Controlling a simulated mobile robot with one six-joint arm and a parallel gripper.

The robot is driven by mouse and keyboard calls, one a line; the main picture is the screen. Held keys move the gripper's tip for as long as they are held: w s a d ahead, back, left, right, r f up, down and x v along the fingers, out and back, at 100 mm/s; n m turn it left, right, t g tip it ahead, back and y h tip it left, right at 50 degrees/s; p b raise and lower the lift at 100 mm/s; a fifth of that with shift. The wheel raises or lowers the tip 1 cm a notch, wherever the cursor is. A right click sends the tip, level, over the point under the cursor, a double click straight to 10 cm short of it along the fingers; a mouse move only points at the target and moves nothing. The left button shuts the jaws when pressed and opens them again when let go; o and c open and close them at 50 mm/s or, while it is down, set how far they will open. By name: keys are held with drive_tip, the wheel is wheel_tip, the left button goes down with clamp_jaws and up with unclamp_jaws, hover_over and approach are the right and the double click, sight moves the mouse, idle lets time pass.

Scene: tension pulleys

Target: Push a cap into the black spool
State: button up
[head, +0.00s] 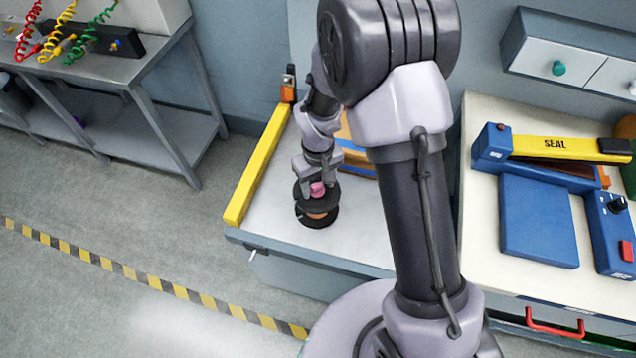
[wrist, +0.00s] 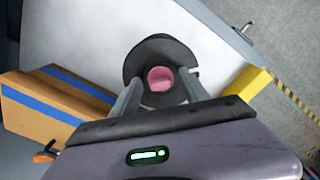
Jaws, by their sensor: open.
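The black spool (head: 317,213) stands upright on the white worktop near its front left corner, with an orange-brown band round its middle. A pink cap (head: 318,189) sits at the centre of the spool's top. In the wrist view the pink cap (wrist: 160,78) lies inside the ring of the spool's black flange (wrist: 134,66). My gripper (head: 318,183) is directly above the spool, pointing down. In the wrist view its two fingers (wrist: 160,83) are apart, one on each side of the cap. I cannot tell whether they touch it.
A yellow rail (head: 258,165) runs along the worktop's left edge. A cardboard box with blue stripes (wrist: 45,100) stands beside the spool, partly hidden by my arm in the head view. A blue heat sealer (head: 540,220) is on the right-hand bench. Worktop (head: 270,217) around the spool is bare.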

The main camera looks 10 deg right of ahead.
wheel_tip(320, 180, up, 17)
drive_tip(key=p, duration=0.6)
drive_tip(key=shift+r, duration=0.2)
drive_tip(key=s+d+r+m+t+y+b, duration=0.1)
drive_tip(key=s+d+r+m+t+b, duration=0.1)
drive_tip(key=s+r, duration=0.4)
drive_tip(key=s+d+r+m+t+y+b, duration=0.1)
drive_tip(key=s+d+r+m+t+b, duration=0.2)
drive_tip(key=s, duration=1)
wheel_tip(320, 180, up, 4)
drive_tip(key=m+b, duration=0.1)
drive_tip(key=m, duration=0.3)
drive_tip(key=shift+f+t, duration=0.2)
drive_tip(key=shift+t, duration=0.2)
drive_tip(key=shift+w, duration=0.1)
